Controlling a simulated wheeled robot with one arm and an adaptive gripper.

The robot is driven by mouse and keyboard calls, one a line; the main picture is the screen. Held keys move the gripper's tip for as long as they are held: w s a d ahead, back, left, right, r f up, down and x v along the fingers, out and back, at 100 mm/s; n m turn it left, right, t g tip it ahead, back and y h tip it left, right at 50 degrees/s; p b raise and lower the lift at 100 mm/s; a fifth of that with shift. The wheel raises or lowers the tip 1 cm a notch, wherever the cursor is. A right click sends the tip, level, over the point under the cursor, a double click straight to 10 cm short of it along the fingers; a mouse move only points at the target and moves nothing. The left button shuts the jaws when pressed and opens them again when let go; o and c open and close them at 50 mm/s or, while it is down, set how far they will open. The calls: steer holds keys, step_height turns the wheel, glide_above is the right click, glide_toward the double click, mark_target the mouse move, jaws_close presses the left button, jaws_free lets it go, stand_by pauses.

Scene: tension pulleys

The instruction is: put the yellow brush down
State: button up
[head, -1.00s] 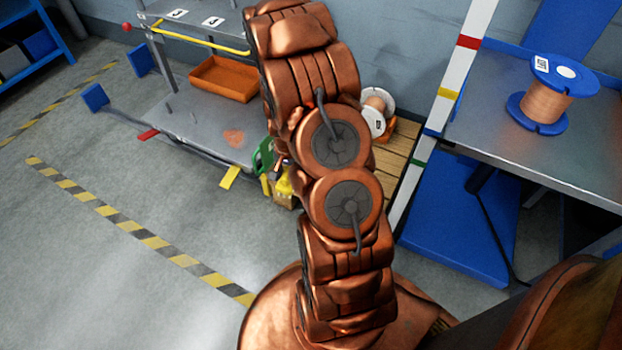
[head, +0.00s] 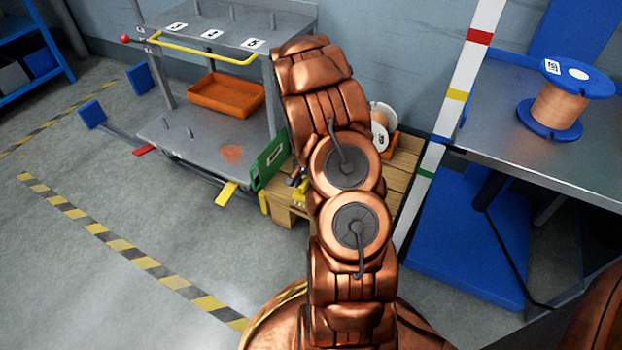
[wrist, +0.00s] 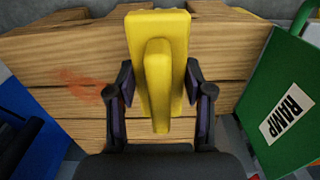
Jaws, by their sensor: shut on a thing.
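The yellow brush (wrist: 170,45) stands out in the middle of the wrist view, its long handle pointing toward the camera. My gripper (wrist: 158,82) is shut on it, one dark finger on each side. Behind the brush lies the wooden pallet (wrist: 228,62), which fills most of that view; I cannot tell whether the brush touches it. In the head view my copper-coloured arm hides the gripper and part of the pallet (head: 400,175). A small bit of yellow shows beside the arm there, too small to make out.
A green panel marked RAMP (wrist: 290,105) leans at the pallet's side; it also shows in the head view (head: 270,160). A grey cart (head: 190,150) with an orange tray (head: 228,95) stands to the left. A copper spool (head: 560,105) sits on the right table. A smaller spool stands behind my arm.

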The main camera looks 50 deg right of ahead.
steer(key=shift+w+d+f+b, duration=0.15)
steer(key=shift+w+d+b, duration=0.25)
steer(key=shift+w+d, duration=0.5)
steer(key=shift+w+d+f+b, duration=0.15)
steer(key=shift+w+d+b, duration=0.35)
steer(key=shift+d, duration=0.7)
steer(key=shift+w+d+f+b, duration=0.15)
steer(key=shift+w+d+b, duration=0.15)
steer(key=shift+w+d, duration=0.65)
steer(key=shift+s+f+b, duration=0.2)
steer(key=shift+f+b, duration=0.75)
steer(key=shift+f, duration=0.7)
steer(key=shift+f, duration=0.15)
steer(key=o, duration=1)
